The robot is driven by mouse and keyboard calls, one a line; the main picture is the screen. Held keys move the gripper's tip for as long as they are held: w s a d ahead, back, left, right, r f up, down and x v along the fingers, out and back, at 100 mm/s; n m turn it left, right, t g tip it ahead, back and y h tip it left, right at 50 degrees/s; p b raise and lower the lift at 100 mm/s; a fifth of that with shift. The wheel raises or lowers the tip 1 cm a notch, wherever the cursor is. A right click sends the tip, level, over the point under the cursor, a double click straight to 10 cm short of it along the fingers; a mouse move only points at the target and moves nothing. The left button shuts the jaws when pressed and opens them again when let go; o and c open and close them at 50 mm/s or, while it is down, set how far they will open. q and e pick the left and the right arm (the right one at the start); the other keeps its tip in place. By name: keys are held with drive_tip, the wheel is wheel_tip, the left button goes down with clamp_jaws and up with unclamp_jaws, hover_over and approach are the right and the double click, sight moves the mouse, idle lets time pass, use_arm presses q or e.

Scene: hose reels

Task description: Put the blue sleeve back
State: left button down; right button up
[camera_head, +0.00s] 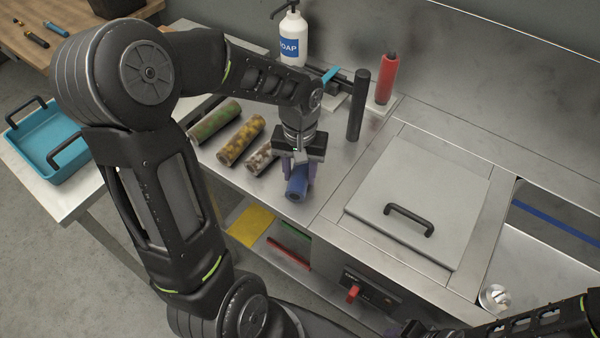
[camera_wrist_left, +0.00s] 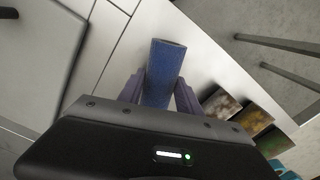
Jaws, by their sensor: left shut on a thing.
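My left gripper (camera_head: 298,182) points down over the front edge area of the steel counter and is shut on the blue sleeve (camera_head: 296,190). In the left wrist view the blue sleeve (camera_wrist_left: 165,72) sits between the two purple-grey fingers, its far end sticking out past them. A red sleeve (camera_head: 386,78) stands upright on a peg on a base at the back. A dark upright post (camera_head: 358,105) stands beside it. My right gripper (camera_head: 408,330) only partly shows at the bottom edge, and its jaws cannot be made out.
Green (camera_head: 214,122), yellow-brown (camera_head: 240,140) and whitish-brown (camera_head: 262,158) sleeves lie on the counter left of my gripper. A soap bottle (camera_head: 292,38) stands behind. A handled lid (camera_head: 420,195) covers the right side. A teal tray (camera_head: 45,140) sits far left.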

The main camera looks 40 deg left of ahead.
sight(300, 171)
use_arm(q)
drive_tip(key=shift+f, duration=0.1)
drive_tip(key=c, duration=0.8)
unclamp_jaws()
use_arm(e)
drive_tip(key=shift+f, duration=0.15)
use_arm(q)
drive_tip(key=shift+r+p, duration=0.4)
drive_tip(key=shift+r, duration=0.2)
wheel_tip(300, 171, up, 11)
drive_tip(key=p, duration=0.8)
use_arm(e)
wheel_tip(300, 171, up, 8)
drive_tip(key=s+d, duration=0.1)
drive_tip(key=s, duration=0.1)
drive_tip(key=shift+s+d+r, duration=0.2)
drive_tip(key=shift+s+d, duration=0.05)
drive_tip(key=shift+d, duration=0.15)
